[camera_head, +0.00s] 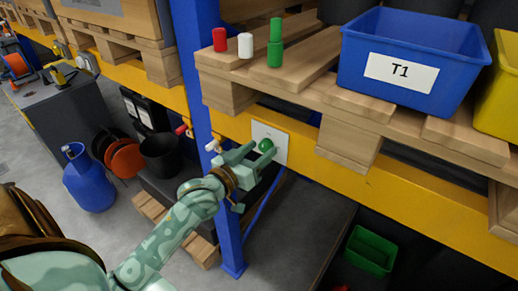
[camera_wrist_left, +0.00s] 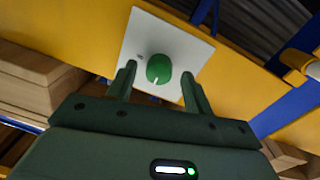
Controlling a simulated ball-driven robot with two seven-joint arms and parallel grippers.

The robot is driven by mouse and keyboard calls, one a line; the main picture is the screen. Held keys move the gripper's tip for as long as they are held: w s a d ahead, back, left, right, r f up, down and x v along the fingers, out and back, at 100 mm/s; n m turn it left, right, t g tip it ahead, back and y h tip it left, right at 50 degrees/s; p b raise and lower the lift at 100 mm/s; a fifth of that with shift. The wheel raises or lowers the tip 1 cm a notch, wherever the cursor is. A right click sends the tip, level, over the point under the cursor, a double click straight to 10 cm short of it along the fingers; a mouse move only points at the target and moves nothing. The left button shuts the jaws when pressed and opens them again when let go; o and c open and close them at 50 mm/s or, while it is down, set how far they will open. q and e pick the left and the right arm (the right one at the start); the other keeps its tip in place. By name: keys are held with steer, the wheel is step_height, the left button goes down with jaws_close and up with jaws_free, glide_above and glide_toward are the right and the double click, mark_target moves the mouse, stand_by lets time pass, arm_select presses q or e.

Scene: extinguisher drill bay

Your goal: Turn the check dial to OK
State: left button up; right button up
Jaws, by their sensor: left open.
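The check dial (camera_head: 267,146) is a round green knob on a white plate (camera_head: 282,141) fixed to the yellow rack beam. In the left wrist view the dial (camera_wrist_left: 158,68) has a white mark pointing toward the lower edge of the picture. A small dark mark shows on the plate (camera_wrist_left: 135,42), too small to read. My left gripper (camera_head: 260,155) is at the dial, open. In the wrist view its fingers (camera_wrist_left: 159,76) stand on either side of the dial, with gaps visible between them and it. My right gripper is not in view.
A pallet (camera_head: 310,86) above holds red, white and green cylinders and a blue T1 bin (camera_head: 420,50). A blue upright (camera_head: 203,90) stands left of the dial. A blue canister (camera_head: 88,180), black bucket (camera_head: 160,155) and green crate (camera_head: 370,250) are lower down.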

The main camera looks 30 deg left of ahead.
arm_select(q)
steer(key=shift+w+d, duration=0.1)
steer(key=shift+w, duration=0.2)
steer(key=c, duration=1)
steer(key=shift+o, duration=0.2)
